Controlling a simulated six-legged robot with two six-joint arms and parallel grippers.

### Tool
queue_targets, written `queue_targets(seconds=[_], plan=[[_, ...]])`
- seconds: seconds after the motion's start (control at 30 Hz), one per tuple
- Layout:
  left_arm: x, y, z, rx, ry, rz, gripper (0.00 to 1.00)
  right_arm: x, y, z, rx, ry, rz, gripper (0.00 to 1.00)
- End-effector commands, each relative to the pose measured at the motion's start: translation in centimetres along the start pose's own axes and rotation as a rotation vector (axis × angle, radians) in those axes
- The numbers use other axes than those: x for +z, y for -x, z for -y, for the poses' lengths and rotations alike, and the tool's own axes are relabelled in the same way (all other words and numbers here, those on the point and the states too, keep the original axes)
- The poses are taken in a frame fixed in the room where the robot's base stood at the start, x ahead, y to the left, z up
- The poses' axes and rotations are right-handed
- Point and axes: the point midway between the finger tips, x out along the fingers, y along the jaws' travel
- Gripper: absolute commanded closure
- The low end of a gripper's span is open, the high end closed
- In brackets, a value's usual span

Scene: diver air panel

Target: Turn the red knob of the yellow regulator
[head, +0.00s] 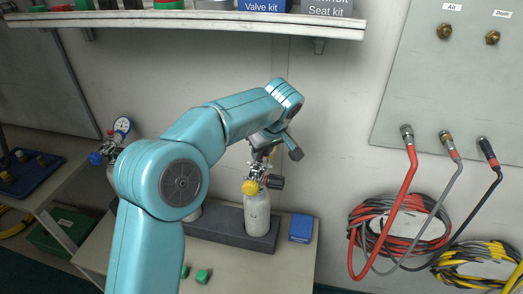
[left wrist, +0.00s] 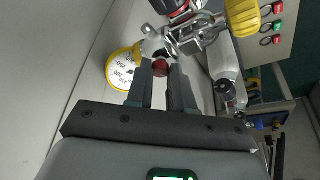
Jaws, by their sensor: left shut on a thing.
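The yellow regulator sits on top of a pale cylinder (head: 257,213) in the head view, with a yellow handwheel (head: 250,187) at its front. In the left wrist view its yellow-rimmed gauge (left wrist: 122,68) is left of the fingers, and a yellow handwheel (left wrist: 243,16) is at the top right. The red knob (left wrist: 159,69) is between the fingertips of my left gripper (left wrist: 160,72), which is shut on it. In the head view my left gripper (head: 268,145) is just above the cylinder and hides much of the regulator. My right gripper is in neither view.
The cylinder stands in a dark grey holder (head: 231,240) on a bench, with a blue box (head: 301,228) to its right. A blue-marked regulator (head: 96,158) is at left. A shelf (head: 190,21) hangs above. Coiled hoses (head: 400,228) hang at right.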

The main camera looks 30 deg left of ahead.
Motion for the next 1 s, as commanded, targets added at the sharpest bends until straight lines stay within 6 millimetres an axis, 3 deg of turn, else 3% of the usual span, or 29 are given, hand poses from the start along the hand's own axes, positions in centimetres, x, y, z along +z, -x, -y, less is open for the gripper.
queue_targets(seconds=[0.33,0.37,0.4,0.73,1.0], plan=[[0.3,-0.4,0.1,-0.011,-0.002,0.008,1.0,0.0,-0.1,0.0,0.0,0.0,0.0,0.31],[0.3,-0.4,0.1,-0.011,-0.002,0.008,0.75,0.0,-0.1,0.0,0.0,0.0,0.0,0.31],[0.3,-0.4,0.1,-0.01,-0.002,0.008,0.67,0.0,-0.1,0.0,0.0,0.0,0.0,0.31],[0.1,0.3,0.0,-0.003,0.0,0.003,0.67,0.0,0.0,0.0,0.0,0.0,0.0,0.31],[0.1,4.8,-0.1,-0.003,-0.001,0.003,0.67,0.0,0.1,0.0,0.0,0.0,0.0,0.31]])
